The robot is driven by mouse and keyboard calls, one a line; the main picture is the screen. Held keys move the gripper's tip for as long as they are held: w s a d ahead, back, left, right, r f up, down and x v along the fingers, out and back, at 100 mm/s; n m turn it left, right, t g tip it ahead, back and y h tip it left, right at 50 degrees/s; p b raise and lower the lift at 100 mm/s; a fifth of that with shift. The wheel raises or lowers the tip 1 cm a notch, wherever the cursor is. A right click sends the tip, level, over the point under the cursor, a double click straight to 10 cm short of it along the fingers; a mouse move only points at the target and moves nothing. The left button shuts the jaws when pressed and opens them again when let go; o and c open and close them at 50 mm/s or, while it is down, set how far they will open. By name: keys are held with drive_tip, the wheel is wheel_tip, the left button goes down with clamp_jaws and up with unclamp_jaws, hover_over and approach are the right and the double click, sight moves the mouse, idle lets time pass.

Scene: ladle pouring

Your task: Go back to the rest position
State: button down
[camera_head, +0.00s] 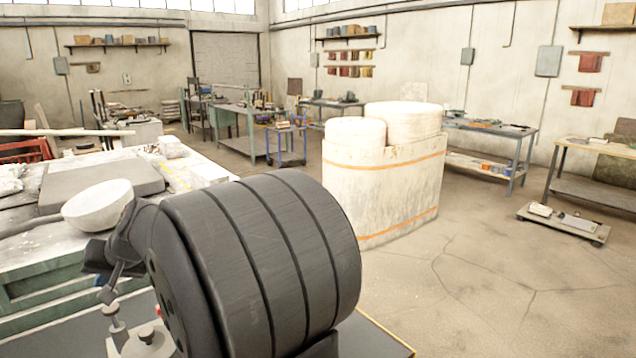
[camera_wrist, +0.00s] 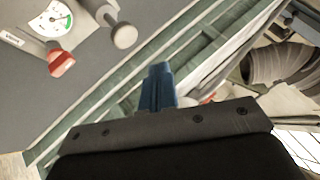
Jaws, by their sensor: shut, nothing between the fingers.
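My gripper (camera_wrist: 158,70) shows in the wrist view as blue fingers closed together, with nothing between them. The dark mount behind them fills the bottom of that view. The fingers point over green rails, apart from the gauge panel at the upper left. In the head view I cannot make out the fingertips. A pale bowl with a grey handle, which looks like the ladle (camera_head: 98,204), rests at the left by the cluttered table. Whether it shows in the wrist view I cannot tell.
A large dark banded drum (camera_head: 265,255) fills the front of the head view. The wrist view shows a gauge (camera_wrist: 52,18), a red knob (camera_wrist: 62,63) and a metal knob (camera_wrist: 124,36). A pale block (camera_head: 385,195) stands mid-floor. Floor at the right is mostly clear.

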drive_tip(key=shift+s+d, duration=0.1)
drive_tip(key=shift+f, duration=0.3)
wheel_tip(320, 180, up, 5)
drive_tip(key=w+d+f+t+h, duration=0.1)
drive_tip(key=w+d, duration=0.4)
drive_tip(key=d, duration=0.7)
drive_tip(key=w+d+f+t+h, duration=0.2)
drive_tip(key=w+d+h, duration=0.2)
drive_tip(key=d, duration=0.8)
drive_tip(key=w+d+f+t+h, duration=0.2)
drive_tip(key=w+d, duration=0.3)
drive_tip(key=d, duration=0.8)
drive_tip(key=shift+w+f+n+h, duration=0.15)
drive_tip(key=shift+w+n+h, duration=0.15)
drive_tip(key=shift+w+n, duration=0.1)
